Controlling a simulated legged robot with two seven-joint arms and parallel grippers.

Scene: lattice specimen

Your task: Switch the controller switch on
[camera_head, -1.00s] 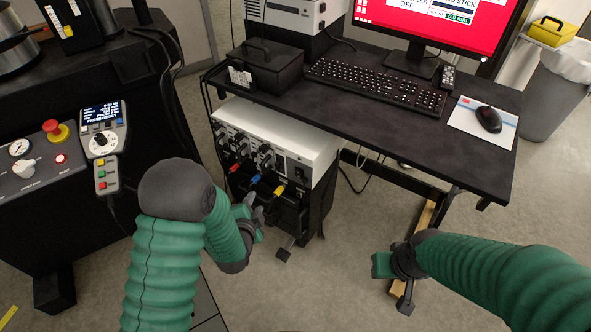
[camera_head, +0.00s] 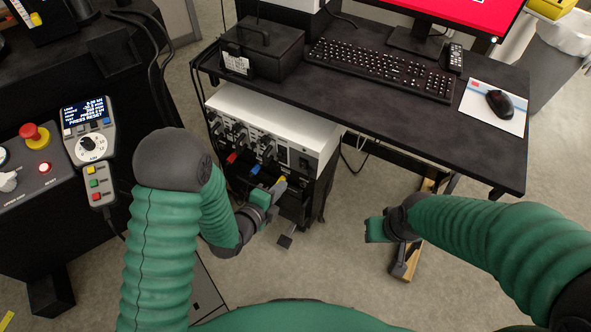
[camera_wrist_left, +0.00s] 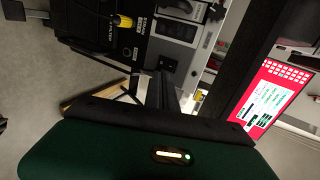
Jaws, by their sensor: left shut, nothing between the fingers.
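The controller is a box with a white top (camera_head: 275,118) under the desk, its dark front full of plugs and cables. A small black part (camera_head: 304,162), which looks like the switch, sits at the right of its front panel. I cannot tell its position. The panel (camera_wrist_left: 174,42) also shows tilted in the left wrist view, with a yellow plug (camera_wrist_left: 122,21). My left gripper (camera_head: 280,187) is shut and empty, in front of the controller's lower right front; its dark fingers (camera_wrist_left: 163,88) point toward the panel. My right gripper (camera_head: 376,229) is right of the controller, its jaws unclear.
The black desk (camera_head: 400,135) overhangs the controller and carries a keyboard (camera_head: 380,68), a mouse (camera_head: 500,103) and a black case (camera_head: 262,50). A control panel with a red button (camera_head: 34,135) and a handheld pendant (camera_head: 88,140) stands left. Cables hang behind the controller.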

